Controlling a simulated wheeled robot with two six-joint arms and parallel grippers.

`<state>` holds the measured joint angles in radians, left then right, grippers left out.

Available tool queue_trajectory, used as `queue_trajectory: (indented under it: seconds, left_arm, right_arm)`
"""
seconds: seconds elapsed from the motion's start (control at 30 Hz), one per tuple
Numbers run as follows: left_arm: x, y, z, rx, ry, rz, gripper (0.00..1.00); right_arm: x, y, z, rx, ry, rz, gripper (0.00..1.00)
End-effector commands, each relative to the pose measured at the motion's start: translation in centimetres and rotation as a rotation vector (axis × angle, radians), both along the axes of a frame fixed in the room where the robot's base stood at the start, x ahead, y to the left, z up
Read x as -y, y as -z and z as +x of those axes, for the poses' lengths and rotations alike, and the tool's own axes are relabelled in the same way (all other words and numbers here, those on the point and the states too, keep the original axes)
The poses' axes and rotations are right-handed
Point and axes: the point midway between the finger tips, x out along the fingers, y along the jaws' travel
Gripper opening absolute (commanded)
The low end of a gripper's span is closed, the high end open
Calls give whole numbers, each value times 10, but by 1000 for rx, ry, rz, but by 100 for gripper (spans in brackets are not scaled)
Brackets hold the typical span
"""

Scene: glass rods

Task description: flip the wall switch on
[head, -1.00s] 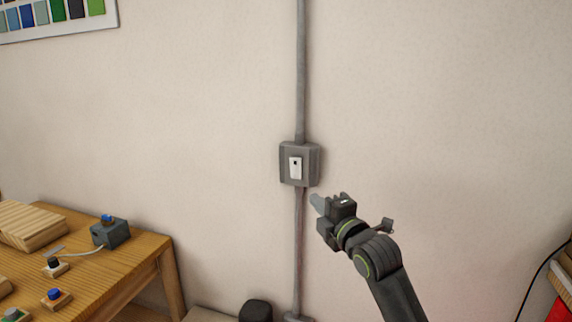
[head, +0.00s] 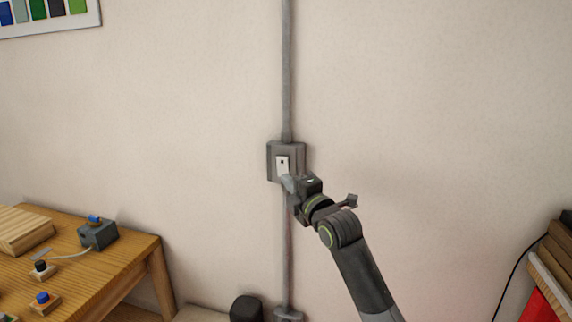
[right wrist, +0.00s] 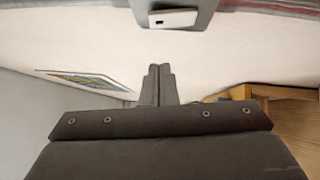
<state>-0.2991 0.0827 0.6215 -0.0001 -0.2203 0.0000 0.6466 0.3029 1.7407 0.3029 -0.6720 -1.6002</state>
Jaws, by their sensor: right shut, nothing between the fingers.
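The wall switch is a white rocker (head: 283,164) with a small dark mark near its top, set in a grey box (head: 299,160) on the wall. My right gripper (head: 288,183) is shut and empty, its fingertips at the lower edge of the switch in the head view; I cannot tell whether they touch it. In the right wrist view, the shut fingers (right wrist: 158,72) point toward the wall, and the white rocker (right wrist: 173,19) and grey box (right wrist: 205,14) show at the top, apart from the fingertips in the picture. My left gripper is not in view.
A grey conduit (head: 288,80) runs up and down the wall through the box. A wooden table (head: 120,268) with small button blocks and a grey box (head: 98,235) stands at the left. Shelving with a red item (head: 538,308) is at the right edge.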

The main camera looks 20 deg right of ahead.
Motion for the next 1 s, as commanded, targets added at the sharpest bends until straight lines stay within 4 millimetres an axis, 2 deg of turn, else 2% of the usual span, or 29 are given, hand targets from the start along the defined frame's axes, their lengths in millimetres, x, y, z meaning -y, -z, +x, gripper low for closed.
queue_trajectory:
  seconds: [0.27, 0.5, 0.7, 1.0]
  left_arm:
    - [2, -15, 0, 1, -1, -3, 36]
    - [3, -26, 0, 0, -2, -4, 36]
    - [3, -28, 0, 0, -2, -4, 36]
    - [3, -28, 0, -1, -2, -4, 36]
  right_arm:
    - [-8, -6, 39, -2, 0, 2, 0]
    - [8, -10, 62, -3, 0, -1, 0]
    - [14, -11, 70, -1, 0, -1, 0]
    - [15, -10, 71, 0, 0, -1, 0]
